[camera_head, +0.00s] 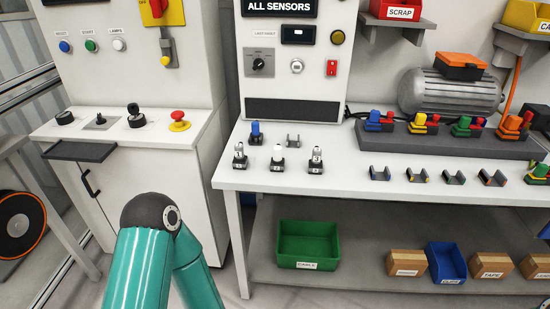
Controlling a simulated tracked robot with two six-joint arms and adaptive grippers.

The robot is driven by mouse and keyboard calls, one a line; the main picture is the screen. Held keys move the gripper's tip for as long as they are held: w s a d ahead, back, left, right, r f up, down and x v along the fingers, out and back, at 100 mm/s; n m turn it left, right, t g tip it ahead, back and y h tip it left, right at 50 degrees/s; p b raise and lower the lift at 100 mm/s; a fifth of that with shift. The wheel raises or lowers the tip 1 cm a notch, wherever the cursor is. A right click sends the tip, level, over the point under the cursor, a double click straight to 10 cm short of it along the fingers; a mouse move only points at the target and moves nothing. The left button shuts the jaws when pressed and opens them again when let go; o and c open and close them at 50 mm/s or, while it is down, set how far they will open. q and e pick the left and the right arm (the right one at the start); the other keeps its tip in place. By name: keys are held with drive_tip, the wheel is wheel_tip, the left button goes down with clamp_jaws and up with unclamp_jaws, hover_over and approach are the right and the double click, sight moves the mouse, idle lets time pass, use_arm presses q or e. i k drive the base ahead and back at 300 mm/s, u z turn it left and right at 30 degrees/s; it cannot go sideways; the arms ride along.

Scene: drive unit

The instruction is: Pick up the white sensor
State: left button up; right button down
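Several small sensors stand upright in dark holders on the left part of the white bench. The middle one of the front three looks like the white sensor (278,154). Similar pale or silver sensors stand to its left (239,151) and to its right (316,156); their exact colours are hard to tell at this size. A blue sensor (256,131) stands behind them, next to an empty-looking holder (292,141). One of my teal arms shows at the bottom left, in front of the bench, with its dark joint uppermost. Neither of my grippers is in view.
The white bench (340,187) has free room around the front sensors. Several dark holders (380,174) line its right part, before a rack (440,142) of coloured parts and a grey motor (447,92). A control cabinet (120,140) stands left. A green bin (307,242) sits below.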

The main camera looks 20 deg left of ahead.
sight(277, 159)
drive_tip(key=u, duration=0.05)
drive_tip(key=i, duration=0.9)
drive_tip(key=z, duration=0.1)
